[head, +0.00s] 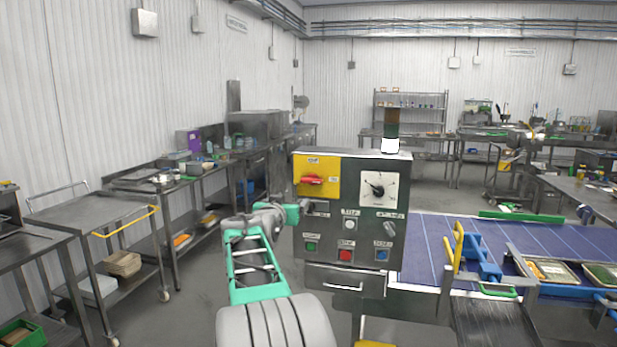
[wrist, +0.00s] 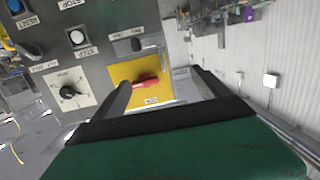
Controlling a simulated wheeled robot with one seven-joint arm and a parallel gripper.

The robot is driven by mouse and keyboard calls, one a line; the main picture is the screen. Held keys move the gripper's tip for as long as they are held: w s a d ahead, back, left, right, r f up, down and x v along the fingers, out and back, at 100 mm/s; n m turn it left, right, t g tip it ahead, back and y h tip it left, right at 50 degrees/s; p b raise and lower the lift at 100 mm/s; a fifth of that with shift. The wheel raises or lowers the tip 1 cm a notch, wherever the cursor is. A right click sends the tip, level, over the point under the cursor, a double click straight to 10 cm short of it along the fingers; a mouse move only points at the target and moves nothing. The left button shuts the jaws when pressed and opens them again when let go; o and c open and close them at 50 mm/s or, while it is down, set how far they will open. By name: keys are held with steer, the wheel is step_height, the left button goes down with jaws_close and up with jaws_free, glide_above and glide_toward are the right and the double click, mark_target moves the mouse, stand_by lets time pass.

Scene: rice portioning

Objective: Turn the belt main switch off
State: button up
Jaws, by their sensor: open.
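The belt main switch is a red rotary handle (head: 312,180) on a yellow plate (head: 328,163), at the upper left of the dark control panel (head: 333,222). The handle lies roughly level across the plate. In the wrist view the red handle (wrist: 147,82) shows between my two fingers, closer to the left one. My gripper (wrist: 161,82) is open and empty and faces the yellow plate. In the head view my gripper (head: 292,212) is just below and left of the switch, partly hidden by my arm. I cannot tell whether a finger touches the handle.
The panel also carries a black dial (head: 378,190), a white button (head: 350,225), and green, red (head: 345,254) and blue buttons below. A blue belt (head: 440,240) with trays (head: 555,272) runs to the right. Steel tables (head: 90,215) stand at left, with open floor between.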

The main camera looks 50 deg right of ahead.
steer(key=m+h, duration=0.1)
steer(key=h, duration=0.1)
glide_toward(311, 182)
steer(key=d, duration=0.1)
steer(key=shift+g, duration=0.4)
steer(key=p+x, duration=0.2)
steer(key=x, duration=0.1)
steer(key=p+x, duration=0.1)
steer(key=x, duration=0.3)
steer(key=shift+w+a+r+p, duration=0.1)
steer(key=shift+w+r+p, duration=0.15)
steer(key=shift+w+p, duration=0.15)
steer(key=shift+w+d+f, duration=0.1)
steer(key=shift+w+d, duration=0.05)
steer(key=shift+d, duration=0.15)
steer(key=c, duration=1.4)
